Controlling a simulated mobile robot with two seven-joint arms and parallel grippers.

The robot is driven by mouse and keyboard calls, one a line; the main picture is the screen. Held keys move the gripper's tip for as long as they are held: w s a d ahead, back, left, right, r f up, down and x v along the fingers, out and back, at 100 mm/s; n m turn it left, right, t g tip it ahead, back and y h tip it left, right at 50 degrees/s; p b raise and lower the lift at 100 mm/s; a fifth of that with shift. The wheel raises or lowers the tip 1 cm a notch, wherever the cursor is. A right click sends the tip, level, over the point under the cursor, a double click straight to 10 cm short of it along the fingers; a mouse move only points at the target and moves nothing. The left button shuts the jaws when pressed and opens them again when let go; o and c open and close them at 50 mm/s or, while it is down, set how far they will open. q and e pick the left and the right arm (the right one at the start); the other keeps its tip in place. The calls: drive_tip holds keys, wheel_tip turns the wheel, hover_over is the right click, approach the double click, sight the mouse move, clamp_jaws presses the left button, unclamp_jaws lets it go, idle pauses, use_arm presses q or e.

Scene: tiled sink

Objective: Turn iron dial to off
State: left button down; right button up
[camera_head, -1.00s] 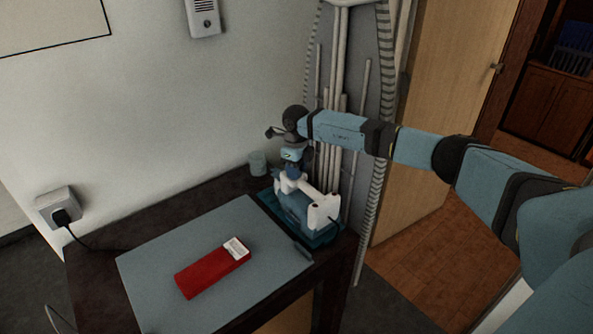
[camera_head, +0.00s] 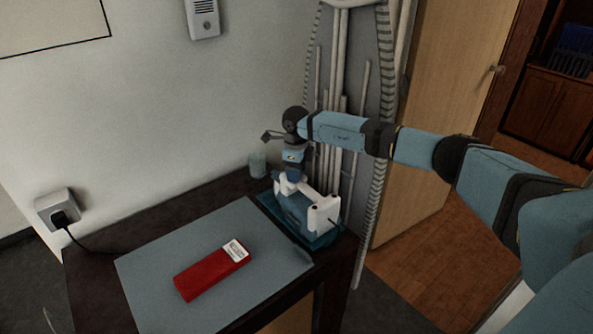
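The iron (camera_head: 322,215), blue and white, sits on a teal base (camera_head: 265,203) at the back right of the dark table. My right arm reaches in from the right and bends down over the iron. My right gripper (camera_head: 292,176) is at the iron's top, near its left end. Its fingertips blend with the iron's blue and white parts, so I cannot tell whether they are open, shut or touching it. The dial cannot be made out. My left gripper is not in view.
A grey mat (camera_head: 215,300) covers much of the table (camera_head: 95,280), with a red box (camera_head: 208,276) lying on it. A small pale cup (camera_head: 257,165) stands behind the iron near the wall. A plug sits in a wall socket (camera_head: 57,208) at left.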

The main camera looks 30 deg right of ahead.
drive_tip(key=shift+o, duration=0.4)
wheel_tip(320, 180, up, 14)
idle(0.3)
drive_tip(key=shift+f, duration=0.15)
